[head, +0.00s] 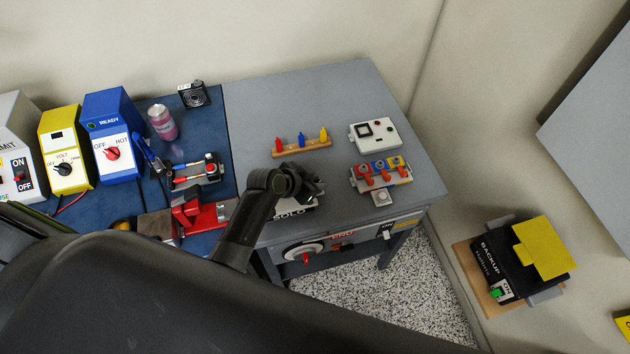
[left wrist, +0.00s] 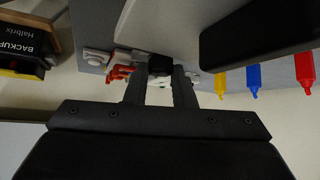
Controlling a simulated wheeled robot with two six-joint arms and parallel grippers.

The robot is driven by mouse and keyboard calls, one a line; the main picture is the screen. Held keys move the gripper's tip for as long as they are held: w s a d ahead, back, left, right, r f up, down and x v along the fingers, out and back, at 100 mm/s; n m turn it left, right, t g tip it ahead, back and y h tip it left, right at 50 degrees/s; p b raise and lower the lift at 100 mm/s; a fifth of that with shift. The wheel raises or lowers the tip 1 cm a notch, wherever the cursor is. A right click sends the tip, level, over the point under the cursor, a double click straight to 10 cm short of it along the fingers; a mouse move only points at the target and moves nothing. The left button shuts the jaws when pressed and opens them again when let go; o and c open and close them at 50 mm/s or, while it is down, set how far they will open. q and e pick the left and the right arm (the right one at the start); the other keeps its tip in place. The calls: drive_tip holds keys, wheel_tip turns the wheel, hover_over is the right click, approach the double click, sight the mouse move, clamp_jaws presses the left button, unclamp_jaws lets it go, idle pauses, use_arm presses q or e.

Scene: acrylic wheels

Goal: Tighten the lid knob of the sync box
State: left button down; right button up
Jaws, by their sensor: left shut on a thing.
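My left gripper (head: 306,186) reaches in over the front of the grey table. It is shut on a small black knob on a box (head: 290,214), mostly hidden under the gripper. Only part of the box's light lettering shows, so I cannot read for certain that it is the sync box. In the left wrist view the two fingers (left wrist: 160,70) stand on either side of the dark knob (left wrist: 160,60). Whether the knob is seated fully down cannot be told. My right gripper is not in view.
Right of the box stand a module with red levers (head: 382,174) and a white box (head: 374,134). Behind it is a wooden rack (head: 302,148) with red, blue and yellow pegs. The table's back is clear.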

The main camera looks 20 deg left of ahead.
use_arm(q)
drive_tip(key=shift+w+a+f+m+g+h+b, duration=0.1)
drive_tip(key=shift+a+f+m+g+h+b, duration=0.1)
drive_tip(key=shift+m+g+h+b, duration=0.55)
drive_tip(key=shift+d+r+m+b, duration=0.15)
drive_tip(key=shift+m+b, duration=0.2)
drive_tip(key=shift+m, duration=0.3)
drive_tip(key=c, duration=1.5)
unclamp_jaws()
